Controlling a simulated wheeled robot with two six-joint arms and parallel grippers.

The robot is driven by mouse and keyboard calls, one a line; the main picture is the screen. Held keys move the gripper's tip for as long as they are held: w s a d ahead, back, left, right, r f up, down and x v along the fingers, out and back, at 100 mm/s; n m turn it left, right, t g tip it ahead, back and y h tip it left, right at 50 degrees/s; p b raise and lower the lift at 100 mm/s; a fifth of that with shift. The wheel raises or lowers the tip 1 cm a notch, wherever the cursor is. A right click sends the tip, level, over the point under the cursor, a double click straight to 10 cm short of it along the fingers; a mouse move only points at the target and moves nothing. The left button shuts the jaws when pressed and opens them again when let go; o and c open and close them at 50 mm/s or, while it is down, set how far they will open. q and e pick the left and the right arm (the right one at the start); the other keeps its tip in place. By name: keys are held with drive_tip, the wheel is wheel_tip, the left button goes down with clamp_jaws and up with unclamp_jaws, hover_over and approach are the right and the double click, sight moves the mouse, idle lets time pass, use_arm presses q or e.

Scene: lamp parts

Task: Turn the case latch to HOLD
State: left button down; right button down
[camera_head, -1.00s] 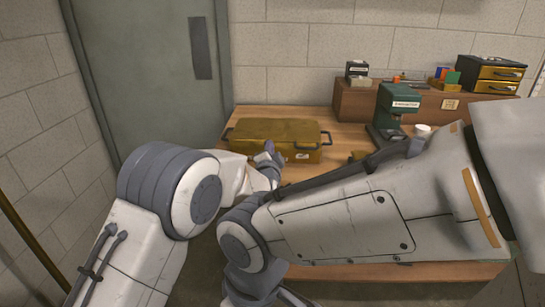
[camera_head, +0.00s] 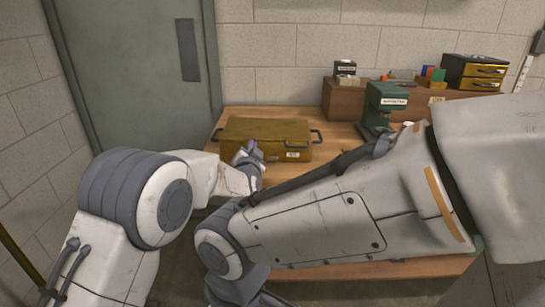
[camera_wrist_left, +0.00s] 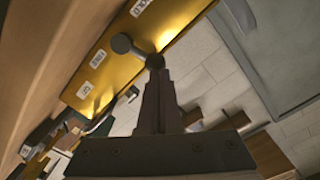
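The brass-coloured case (camera_head: 265,132) stands on the table with dark handles at its ends. My left gripper (camera_head: 247,154) is at its front face and covers part of it. A dark grey latch lever (camera_wrist_left: 133,49) lies across the face, with a round end between labels. My left gripper (camera_wrist_left: 155,68) has its fingers together, with tips at the lever's other end. Whether that end is between the fingers is hidden. My right gripper is not in view.
A green machine (camera_head: 382,105) stands right of the case. Behind it, a wooden shelf box (camera_head: 350,100) carries small items and a drawer unit (camera_head: 475,73). A grey door (camera_head: 130,70) is at left. My own arm links cover the table's front.

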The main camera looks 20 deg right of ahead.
use_arm(q)
drive_tip(key=shift+w+a+f+n+b, duration=0.2)
drive_tip(key=shift+a+n+b, duration=0.3)
drive_tip(key=shift+n, duration=0.5)
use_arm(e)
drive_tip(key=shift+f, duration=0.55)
use_arm(q)
drive_tip(key=shift+w+a, duration=0.1)
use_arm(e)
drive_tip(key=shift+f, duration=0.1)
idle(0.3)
